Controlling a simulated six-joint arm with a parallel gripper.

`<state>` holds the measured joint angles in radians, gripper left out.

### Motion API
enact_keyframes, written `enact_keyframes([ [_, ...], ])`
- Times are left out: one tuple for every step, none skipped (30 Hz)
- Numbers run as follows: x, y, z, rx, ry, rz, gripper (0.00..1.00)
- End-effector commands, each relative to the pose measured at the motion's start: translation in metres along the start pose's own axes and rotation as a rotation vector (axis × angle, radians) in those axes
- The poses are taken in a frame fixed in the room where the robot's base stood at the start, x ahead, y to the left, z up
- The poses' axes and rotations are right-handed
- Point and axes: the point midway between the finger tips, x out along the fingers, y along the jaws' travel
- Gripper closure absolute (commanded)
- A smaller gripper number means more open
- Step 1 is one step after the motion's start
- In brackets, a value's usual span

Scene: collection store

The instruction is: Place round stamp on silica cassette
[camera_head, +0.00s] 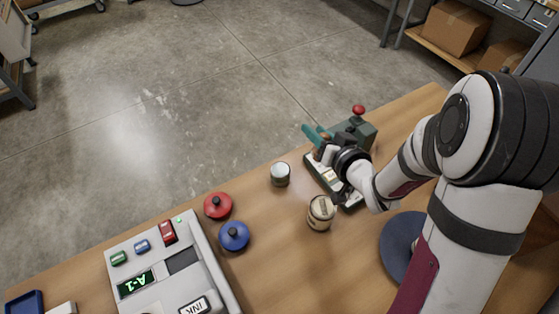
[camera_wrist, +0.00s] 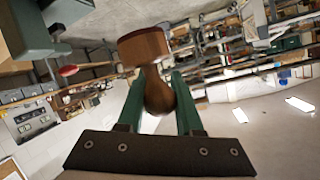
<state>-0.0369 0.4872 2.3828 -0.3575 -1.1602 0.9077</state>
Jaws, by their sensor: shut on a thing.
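In the wrist view my gripper (camera_wrist: 157,82) is shut on the round stamp (camera_wrist: 145,48), its green fingers on either side of the bulbous brown wooden handle. The stamp's wide round end points away from the palm. In the head view my gripper (camera_head: 314,136) is over the far part of the table beside the dark green press, and the stamp is mostly hidden there. Two small round containers stand on the table: a grey-white one (camera_head: 280,175) and a beige-topped one (camera_head: 320,212). I cannot tell which thing is the silica cassette.
The dark green press (camera_head: 361,130) has a red knob and a base with pale pieces. A red-lidded piece (camera_head: 217,205) and a blue one (camera_head: 233,236) sit beside a pale console (camera_head: 208,262). Bare table lies between the beige-topped container and the console.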

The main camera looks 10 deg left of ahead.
Motion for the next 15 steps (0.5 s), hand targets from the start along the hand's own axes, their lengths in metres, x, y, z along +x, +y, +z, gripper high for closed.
enact_keyframes([
  [0.013, -0.011, 0.012, -0.001, -0.008, -0.008, 1.0],
  [0.021, -0.016, 0.018, -0.001, -0.009, -0.007, 1.0],
  [0.032, -0.023, 0.026, -0.001, -0.008, -0.006, 1.0],
  [0.039, -0.029, 0.032, -0.002, -0.008, -0.006, 1.0],
  [0.046, -0.034, 0.037, -0.002, -0.007, -0.005, 1.0],
  [0.055, -0.04, 0.043, -0.001, -0.006, -0.004, 1.0],
  [0.061, -0.043, 0.047, -0.002, -0.005, -0.003, 1.0],
  [0.066, -0.046, 0.051, -0.002, -0.003, -0.002, 1.0],
  [0.071, -0.05, 0.054, -0.002, -0.002, -0.001, 1.0],
  [0.074, -0.052, 0.056, -0.002, -0.001, -0.001, 1.0],
  [0.076, -0.053, 0.058, -0.001, -0.002, 0.001, 1.0],
  [0.079, -0.053, 0.063, 0.0, -0.003, 0.002, 1.0],
  [0.082, -0.051, 0.068, 0.0, -0.004, 0.003, 1.0],
  [0.085, -0.048, 0.074, 0.001, -0.004, 0.004, 1.0],
  [0.087, -0.045, 0.082, 0.0, -0.004, 0.004, 1.0],
])
